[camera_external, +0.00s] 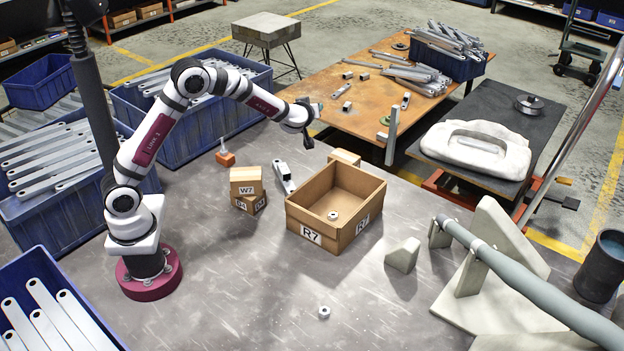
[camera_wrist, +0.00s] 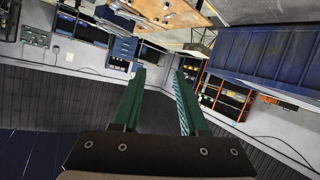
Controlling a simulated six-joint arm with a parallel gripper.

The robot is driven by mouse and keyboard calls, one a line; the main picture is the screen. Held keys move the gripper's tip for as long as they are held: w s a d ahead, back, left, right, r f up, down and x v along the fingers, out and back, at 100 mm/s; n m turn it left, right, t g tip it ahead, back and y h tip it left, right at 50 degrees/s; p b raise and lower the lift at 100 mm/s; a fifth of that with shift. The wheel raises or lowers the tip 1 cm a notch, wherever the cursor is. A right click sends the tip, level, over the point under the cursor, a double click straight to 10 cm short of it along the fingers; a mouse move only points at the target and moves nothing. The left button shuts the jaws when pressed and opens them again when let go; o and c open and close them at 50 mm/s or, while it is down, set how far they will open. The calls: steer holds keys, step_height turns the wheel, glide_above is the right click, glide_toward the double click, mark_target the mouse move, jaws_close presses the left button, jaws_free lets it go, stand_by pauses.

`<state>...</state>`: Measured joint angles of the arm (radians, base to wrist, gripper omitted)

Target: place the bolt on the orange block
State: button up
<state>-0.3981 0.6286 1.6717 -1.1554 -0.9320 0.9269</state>
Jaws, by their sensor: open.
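The orange block (camera_external: 225,159) sits on the grey worktable behind the small cartons. A thin pale upright piece (camera_external: 223,144) that looks like the bolt stands on its top; it is too small to make out clearly. My gripper (camera_external: 317,109) is raised to the right of the block, well away from it, above and behind the open box. In the wrist view my gripper's two green fingers (camera_wrist: 159,74) are apart with nothing between them. The wrist view faces the room and shows neither block nor bolt.
An open carton marked R7 (camera_external: 310,234) holds a small metal ring. Stacked small cartons (camera_external: 246,181) and a metal bracket (camera_external: 284,178) stand near the block. A small metal piece (camera_external: 324,312) lies on the clear front table. Blue bins (camera_external: 190,125) stand behind.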

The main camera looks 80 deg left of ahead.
steer(key=w+d+r+m+t+h, duration=0.2)
steer(key=w+d+m+t, duration=0.1)
steer(key=d, duration=0.3)
steer(key=w+d+r+m+t+h, duration=0.2)
steer(key=d+r+m+t, duration=0.1)
steer(key=d, duration=0.3)
steer(key=s+d+m+g+h, duration=0.1)
steer(key=s+d+m+h, duration=0.35)
steer(key=d, duration=0.55)
steer(key=s+d+m+h, duration=0.4)
steer(key=d+m+h, duration=0.1)
steer(key=d, duration=0.6)
steer(key=s+d+f+m+g, duration=0.2)
steer(key=s+f+m+g, duration=0.1)
steer(key=s, duration=0.6)
steer(key=s+d+f+m+g, duration=0.2)
steer(key=s+g, duration=0.1)
steer(key=s, duration=0.6)
steer(key=s+a+f+m+g+y, duration=0.1)
steer(key=s+a+m+g+y, duration=0.1)
steer(key=s, duration=0.9)
steer(key=shift+s+a+f+g, duration=0.35)
steer(key=shift+a+g, duration=0.35)
steer(key=shift+a, duration=0.3)
